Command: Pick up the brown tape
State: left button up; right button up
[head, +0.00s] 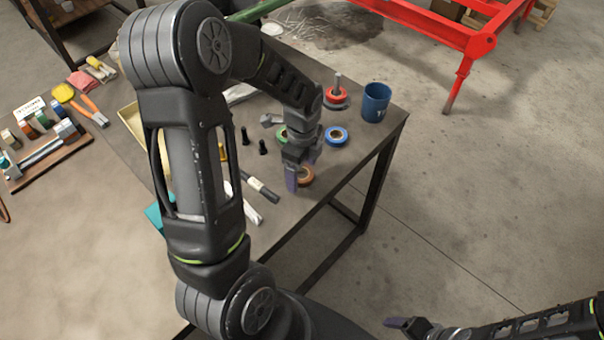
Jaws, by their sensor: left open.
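The brown tape (307,176) is a small orange-brown roll lying on the dark workbench near its right edge. My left gripper (299,170) is right over it, pointing down, with its jaws open. One purple-grey finger stands at the tape's left side and hides part of the roll. I cannot tell whether the finger touches it. My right gripper (408,325) is low at the bottom right, well off the bench, and its jaw opening is not clear.
A blue tape (336,135) and a green tape (282,133) lie close by. A red ring on a spindle (336,97) and a blue cup (375,102) stand near the far corner.

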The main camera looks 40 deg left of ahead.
pick_arm(q)
jog(key=shift+c, duration=0.6)
jog(key=c, duration=1.2)
